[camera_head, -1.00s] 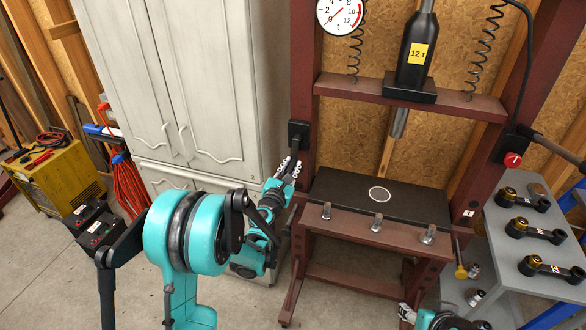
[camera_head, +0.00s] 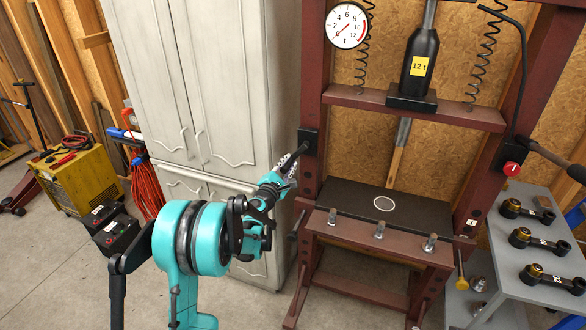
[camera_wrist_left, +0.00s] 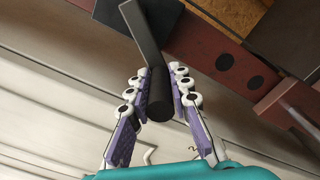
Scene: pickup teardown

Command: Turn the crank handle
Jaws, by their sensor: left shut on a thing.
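The crank is on the left post of a dark red press. Its black block (camera_head: 308,140) is fixed to the post. In the left wrist view, the flat crank arm (camera_wrist_left: 141,32) runs down from the block to a dark round grip (camera_wrist_left: 159,95). My left gripper (camera_head: 287,163) is at this grip. In the left wrist view, its fingers (camera_wrist_left: 159,92) are shut on the grip, one pad on each side. My right gripper is not clearly visible.
A white cabinet (camera_head: 240,80) stands close behind and left of my left arm. A grey bench (camera_head: 505,255) with metal links stands at right. A yellow machine (camera_head: 80,190) sits at far left.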

